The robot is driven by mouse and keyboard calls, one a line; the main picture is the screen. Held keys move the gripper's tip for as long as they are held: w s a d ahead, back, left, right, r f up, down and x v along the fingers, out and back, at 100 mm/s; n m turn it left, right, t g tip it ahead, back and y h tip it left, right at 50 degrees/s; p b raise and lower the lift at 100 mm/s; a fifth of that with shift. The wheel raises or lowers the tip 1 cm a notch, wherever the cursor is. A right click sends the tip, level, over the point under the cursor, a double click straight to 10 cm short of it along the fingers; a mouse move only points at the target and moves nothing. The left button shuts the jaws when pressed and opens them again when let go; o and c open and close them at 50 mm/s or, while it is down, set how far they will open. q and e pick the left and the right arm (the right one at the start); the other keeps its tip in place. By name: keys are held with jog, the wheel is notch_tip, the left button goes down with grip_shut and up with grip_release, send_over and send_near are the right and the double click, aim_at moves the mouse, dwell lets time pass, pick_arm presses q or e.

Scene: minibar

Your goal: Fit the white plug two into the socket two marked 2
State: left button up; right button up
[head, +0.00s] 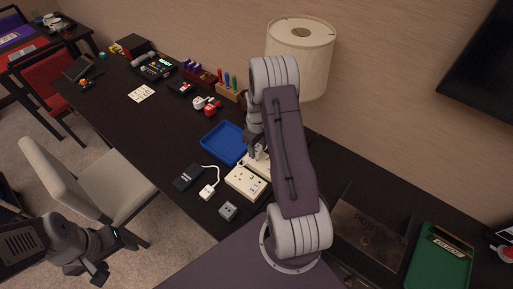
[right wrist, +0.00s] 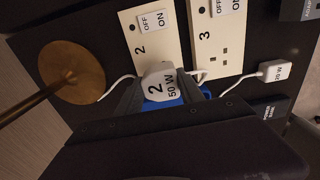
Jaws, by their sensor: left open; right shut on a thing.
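In the right wrist view my right gripper (right wrist: 160,92) is shut on white plug two (right wrist: 160,82), marked "2" and "50 W". The plug lies over the lower part of the cream socket two (right wrist: 144,38), which is marked 2 and has an OFF/ON switch. The plug hides the socket's holes, and I cannot tell whether it touches the socket or sits in it. In the head view my right gripper (head: 257,152) is above the far end of the socket panels (head: 245,183). My left gripper (head: 108,257) is open and empty, low at the left, away from the table.
Socket three (right wrist: 205,70) with open holes is beside socket two. A brass lamp base (right wrist: 70,72) stands close on the other side.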

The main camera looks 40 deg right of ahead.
aim_at(257, 153)
jog(key=shift+f+b, duration=1.05)
jog(key=shift+f, duration=0.45)
jog(key=o, duration=1.5)
jog(key=shift+r, duration=0.15)
notch_tip(257, 153, up, 9)
jog(key=shift+f, duration=0.1)
